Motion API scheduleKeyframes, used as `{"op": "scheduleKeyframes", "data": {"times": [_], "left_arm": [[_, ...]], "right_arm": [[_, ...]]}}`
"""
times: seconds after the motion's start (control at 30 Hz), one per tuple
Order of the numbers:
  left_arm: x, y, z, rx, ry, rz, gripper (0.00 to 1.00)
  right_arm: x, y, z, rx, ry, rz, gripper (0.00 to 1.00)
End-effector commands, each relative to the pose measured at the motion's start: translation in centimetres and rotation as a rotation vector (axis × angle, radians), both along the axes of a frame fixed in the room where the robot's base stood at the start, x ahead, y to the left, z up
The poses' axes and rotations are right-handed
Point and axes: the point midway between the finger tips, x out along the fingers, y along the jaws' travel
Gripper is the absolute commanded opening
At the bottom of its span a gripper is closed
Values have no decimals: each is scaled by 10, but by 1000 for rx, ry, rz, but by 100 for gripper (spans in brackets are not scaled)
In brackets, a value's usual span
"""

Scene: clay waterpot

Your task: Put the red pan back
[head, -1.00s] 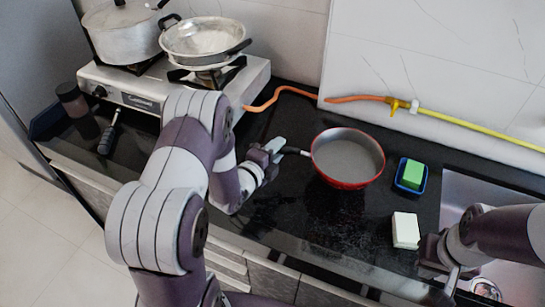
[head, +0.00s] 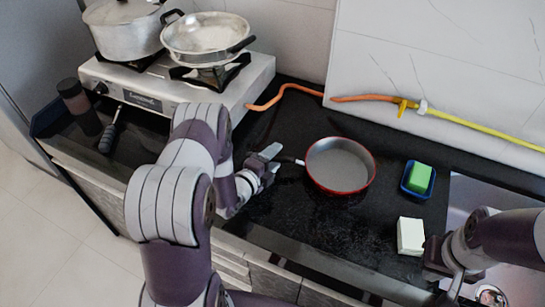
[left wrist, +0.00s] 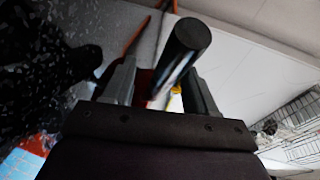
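The red pan (head: 341,166), with a grey inside, sits on the dark counter right of my left gripper. Its handle (head: 298,161) points left toward that gripper. My left gripper (head: 276,158) is at the handle. In the left wrist view, the handle's dark round end (left wrist: 188,38) comes toward the camera between the two spread fingers (left wrist: 160,82). A gap shows beside the handle on its left, so the fingers look open around it. My right gripper (head: 447,268) is at the lower right near the sink; its fingers are mostly hidden.
The stove (head: 160,100) at the upper left holds a lidded pot (head: 125,32) and a steel pan (head: 207,36). A green sponge in a blue dish (head: 407,190) and a white block (head: 410,236) stand right of the red pan. An orange hose (head: 290,87) runs along the wall.

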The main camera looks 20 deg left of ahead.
Motion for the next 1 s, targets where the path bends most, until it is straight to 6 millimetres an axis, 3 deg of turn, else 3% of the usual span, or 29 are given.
{"op": "scheduleKeyframes", "data": {"times": [0.27, 0.37, 0.7, 0.8, 0.9, 1.0], "left_arm": [[-3, 1, 4, -1, 1, 1, 57], [-18, 5, 6, 1, 2, 3, 57], [-96, 22, 22, -1, 0, 5, 57], [-109, 24, 25, 0, 1, 4, 57], [-107, 24, 25, -21, 63, 7, 57], [-90, 26, 22, -124, 300, 82, 57]], "right_arm": [[0, 0, 4, 0, 0, 0, 0], [0, 0, 2, 0, 0, 0, 0], [0, 0, -1, 0, 0, 0, 0], [0, 0, -1, 0, 0, 0, 0], [0, 0, -1, 0, 0, 0, 0], [0, 0, -1, 0, 0, 0, 0]]}}
